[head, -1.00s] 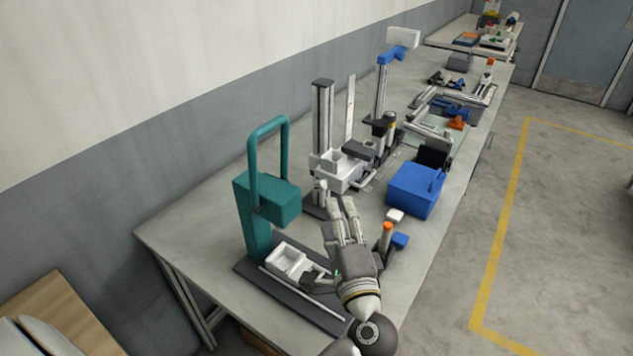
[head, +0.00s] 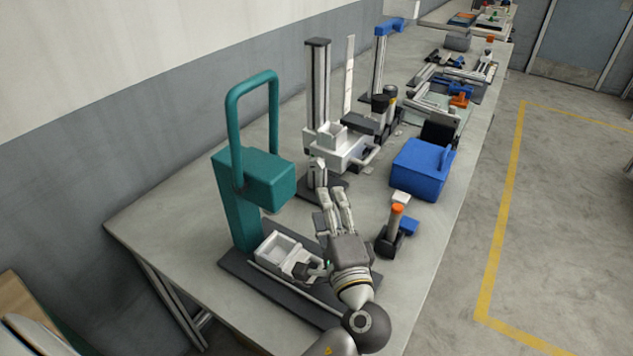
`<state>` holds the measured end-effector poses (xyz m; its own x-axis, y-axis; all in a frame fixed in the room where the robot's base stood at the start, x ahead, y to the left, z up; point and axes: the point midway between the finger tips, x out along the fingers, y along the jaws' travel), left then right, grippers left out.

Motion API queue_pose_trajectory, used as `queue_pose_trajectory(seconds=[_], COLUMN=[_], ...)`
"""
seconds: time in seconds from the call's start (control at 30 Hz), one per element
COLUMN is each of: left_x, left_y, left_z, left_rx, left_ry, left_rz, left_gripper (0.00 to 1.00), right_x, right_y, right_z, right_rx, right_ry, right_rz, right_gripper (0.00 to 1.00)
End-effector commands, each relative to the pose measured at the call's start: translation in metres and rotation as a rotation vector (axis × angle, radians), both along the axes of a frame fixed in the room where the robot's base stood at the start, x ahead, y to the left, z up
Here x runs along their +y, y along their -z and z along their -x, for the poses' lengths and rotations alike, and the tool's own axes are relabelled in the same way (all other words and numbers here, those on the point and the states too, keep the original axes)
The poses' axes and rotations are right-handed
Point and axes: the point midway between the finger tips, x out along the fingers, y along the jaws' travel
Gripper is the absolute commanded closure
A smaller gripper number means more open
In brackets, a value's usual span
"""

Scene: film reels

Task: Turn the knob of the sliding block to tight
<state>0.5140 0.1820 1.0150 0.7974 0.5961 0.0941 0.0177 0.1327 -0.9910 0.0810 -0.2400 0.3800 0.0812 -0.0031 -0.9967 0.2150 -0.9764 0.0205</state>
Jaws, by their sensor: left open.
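I cannot tell for sure which part is the sliding block. A white open-topped block (head: 277,250) sits on the dark rail base (head: 300,298) under the teal machine (head: 262,182). A small dark part (head: 314,271) at its right end may be the knob; its setting is too small to read. Another white block (head: 338,150) sits on the upright grey column (head: 318,85). My left gripper (head: 334,197) is open and empty, right of the teal machine. Its fingers point up the picture towards the column's foot, and its palm is close beside the dark part. My right gripper is not in view.
An orange-topped post on a dark stand (head: 395,225) is just right of my left gripper. A blue box (head: 421,170) stands farther back. Bare table (head: 165,215) lies left of the teal machine. The table's right edge is near the gripper.

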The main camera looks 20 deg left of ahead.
Motion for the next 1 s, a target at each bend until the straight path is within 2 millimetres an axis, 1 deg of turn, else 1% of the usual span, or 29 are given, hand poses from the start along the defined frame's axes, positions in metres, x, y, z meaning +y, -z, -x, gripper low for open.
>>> queue_pose_trajectory(seconds=[0.03, 0.17, 0.27, 0.5, 0.7, 0.83, 1.0], left_x=[0.000, 0.005, 0.015, 0.043, 0.059, 0.064, 0.065], left_y=[0.003, 0.000, -0.003, -0.008, -0.009, -0.008, -0.008], left_z=[-0.001, -0.007, -0.019, -0.056, -0.078, -0.085, -0.086], left_rx=[-0.001, -0.002, -0.001, -0.002, -0.001, 0.000, 0.000], left_ry=[0.000, 0.000, -0.001, -0.002, -0.001, 0.000, 0.000], left_rz=[-0.001, -0.003, -0.003, -0.004, -0.002, -0.001, -0.001], left_gripper=[0.48, 0.48, 0.48, 0.48, 0.48, 0.48, 0.48], right_x=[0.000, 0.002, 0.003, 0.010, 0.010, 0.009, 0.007], right_y=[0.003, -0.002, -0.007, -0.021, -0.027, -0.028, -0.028], right_z=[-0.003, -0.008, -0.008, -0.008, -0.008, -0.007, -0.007], right_rx=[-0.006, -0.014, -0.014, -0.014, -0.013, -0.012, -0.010], right_ry=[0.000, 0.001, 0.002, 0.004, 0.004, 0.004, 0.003], right_rz=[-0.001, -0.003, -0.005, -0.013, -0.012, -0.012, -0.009], right_gripper=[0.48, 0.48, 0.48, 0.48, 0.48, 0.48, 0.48])
